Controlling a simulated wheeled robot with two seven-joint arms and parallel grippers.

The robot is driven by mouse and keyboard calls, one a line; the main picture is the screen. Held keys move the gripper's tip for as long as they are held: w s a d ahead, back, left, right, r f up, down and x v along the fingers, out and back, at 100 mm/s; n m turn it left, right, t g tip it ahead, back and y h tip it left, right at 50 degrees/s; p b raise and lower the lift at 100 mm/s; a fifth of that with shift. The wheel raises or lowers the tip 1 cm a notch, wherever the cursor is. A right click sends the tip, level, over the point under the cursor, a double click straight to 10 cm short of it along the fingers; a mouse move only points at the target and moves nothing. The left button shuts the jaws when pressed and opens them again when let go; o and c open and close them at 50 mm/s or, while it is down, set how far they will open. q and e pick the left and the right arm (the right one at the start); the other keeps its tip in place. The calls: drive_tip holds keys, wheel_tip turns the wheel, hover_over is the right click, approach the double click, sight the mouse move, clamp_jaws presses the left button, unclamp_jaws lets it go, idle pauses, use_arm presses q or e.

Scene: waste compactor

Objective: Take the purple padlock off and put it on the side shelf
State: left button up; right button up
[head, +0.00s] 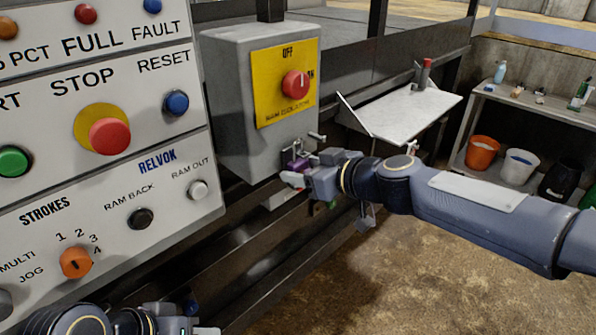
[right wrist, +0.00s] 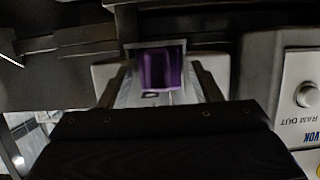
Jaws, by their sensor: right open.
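In the right wrist view the purple padlock (right wrist: 162,68) sits between the two fingers of my right gripper (right wrist: 160,84). In the head view my right gripper (head: 302,172) is at the padlock, its jaws open, partly covering it. I cannot tell whether a finger touches it. A pale shelf plate (head: 405,112) juts from the machine's side, right of the box. My left gripper (head: 205,331) shows only partly at the bottom edge.
The red rotary knob (head: 295,85) sits on the box's yellow plate, above the padlock. A control panel (head: 110,190) fills the left side. A red-topped item (head: 425,76) stands at the shelf plate's back. A side table (head: 525,100) and buckets (head: 482,153) are at the far right.

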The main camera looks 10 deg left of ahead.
drive_tip(key=c, duration=0.8)
drive_tip(key=shift+s+d+r, duration=0.15)
drive_tip(key=shift+s+d, duration=0.1)
drive_tip(key=shift+d, duration=0.1)
idle(0.4)
drive_tip(key=s+d+b, duration=0.3)
drive_tip(key=d, duration=0.2)
drive_tip(key=shift+s, duration=0.4)
idle(0.8)
drive_tip(key=shift+d, duration=0.1)
